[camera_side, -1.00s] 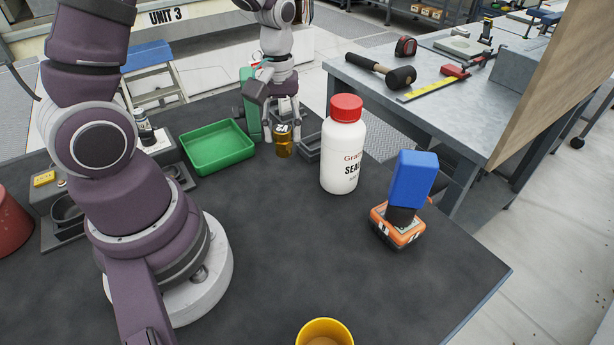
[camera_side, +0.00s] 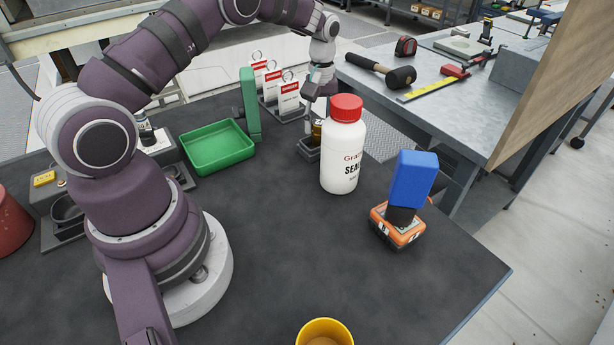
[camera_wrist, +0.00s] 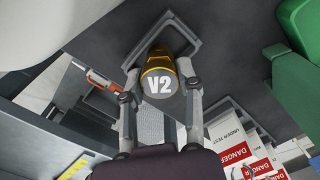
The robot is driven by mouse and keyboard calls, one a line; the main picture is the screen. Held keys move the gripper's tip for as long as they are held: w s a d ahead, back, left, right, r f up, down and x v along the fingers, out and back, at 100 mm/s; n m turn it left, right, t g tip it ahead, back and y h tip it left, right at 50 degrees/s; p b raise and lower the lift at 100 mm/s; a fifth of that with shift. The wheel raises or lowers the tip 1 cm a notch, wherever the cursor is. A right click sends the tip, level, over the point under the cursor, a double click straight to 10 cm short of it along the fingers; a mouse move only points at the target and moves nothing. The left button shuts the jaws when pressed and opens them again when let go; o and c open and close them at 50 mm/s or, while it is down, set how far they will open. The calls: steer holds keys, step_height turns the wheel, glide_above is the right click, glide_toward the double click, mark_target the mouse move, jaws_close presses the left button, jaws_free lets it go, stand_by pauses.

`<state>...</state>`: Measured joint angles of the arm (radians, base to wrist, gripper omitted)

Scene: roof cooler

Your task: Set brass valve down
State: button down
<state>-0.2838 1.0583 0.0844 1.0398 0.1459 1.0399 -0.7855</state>
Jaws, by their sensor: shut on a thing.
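The brass valve (camera_wrist: 158,58) has a grey cap marked V2 and stands between my gripper's fingers (camera_wrist: 160,92) in the wrist view. My gripper (camera_side: 317,112) is shut on it. In the side view the valve (camera_side: 317,129) is a small dark-gold piece partly hidden behind the white bottle. The valve is over a small grey square tray (camera_side: 308,150), whose rim (camera_wrist: 195,47) shows around its lower end in the wrist view. I cannot tell whether it touches the tray floor.
The white bottle with red cap (camera_side: 343,160) stands close, right of the tray. A green upright block (camera_side: 250,105) and green tray (camera_side: 217,150) are left. Danger tags (camera_side: 289,97) stand behind.

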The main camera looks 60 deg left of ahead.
steer(key=shift+f, duration=0.15)
steer(key=shift+f, duration=0.35)
steer(key=c, duration=0.7)
jaws_free()
steer(key=shift+f, duration=0.1)
steer(key=shift+c, duration=0.2)
